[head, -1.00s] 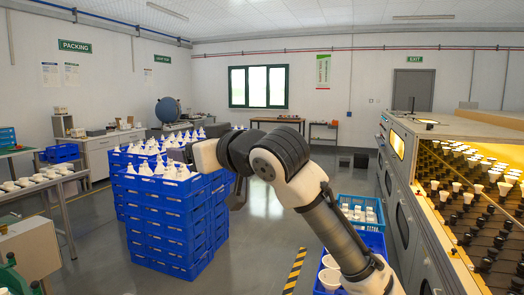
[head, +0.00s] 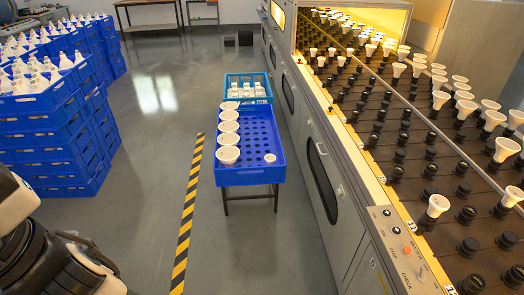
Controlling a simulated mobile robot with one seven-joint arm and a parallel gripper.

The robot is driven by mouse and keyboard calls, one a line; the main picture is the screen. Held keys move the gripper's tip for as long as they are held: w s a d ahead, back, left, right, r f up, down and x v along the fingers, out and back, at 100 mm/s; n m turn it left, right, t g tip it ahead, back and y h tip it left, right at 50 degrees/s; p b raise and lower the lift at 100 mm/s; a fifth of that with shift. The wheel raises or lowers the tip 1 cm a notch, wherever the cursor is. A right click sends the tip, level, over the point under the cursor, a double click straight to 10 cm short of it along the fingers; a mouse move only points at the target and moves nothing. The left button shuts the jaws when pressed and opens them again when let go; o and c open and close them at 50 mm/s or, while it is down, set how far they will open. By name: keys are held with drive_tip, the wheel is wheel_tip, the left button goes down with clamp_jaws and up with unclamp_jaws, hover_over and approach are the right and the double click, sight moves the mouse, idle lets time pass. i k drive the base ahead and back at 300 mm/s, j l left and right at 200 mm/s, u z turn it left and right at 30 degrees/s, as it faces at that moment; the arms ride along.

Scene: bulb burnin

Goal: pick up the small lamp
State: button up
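A small white lamp (head: 269,158) sits alone near the front right corner of a blue tray (head: 250,175) with rows of holes. Several larger white lamps (head: 229,143) stand in a row along the tray's left side. The tray is on a low dark stand. Part of my arm shows at the lower left, well apart from the tray. My gripper is outside the picture, so I cannot see its fingers.
A lighter blue crate (head: 247,86) with white items stands behind the tray. A long rack (head: 410,150) with black sockets and white lamps runs along the right. Stacked blue crates (head: 50,135) of white bulbs stand left.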

sight(270, 159)
drive_tip(key=i+j+z, duration=0.1)
drive_tip(key=i, duration=0.4)
drive_tip(key=i+j, duration=0.3)
drive_tip(key=i, duration=0.2)
drive_tip(key=i+j+z, duration=0.15)
drive_tip(key=i, duration=0.35)
drive_tip(key=i+j+z, duration=0.1)
drive_tip(key=i+j, duration=0.3)
drive_tip(key=i, duration=0.1)
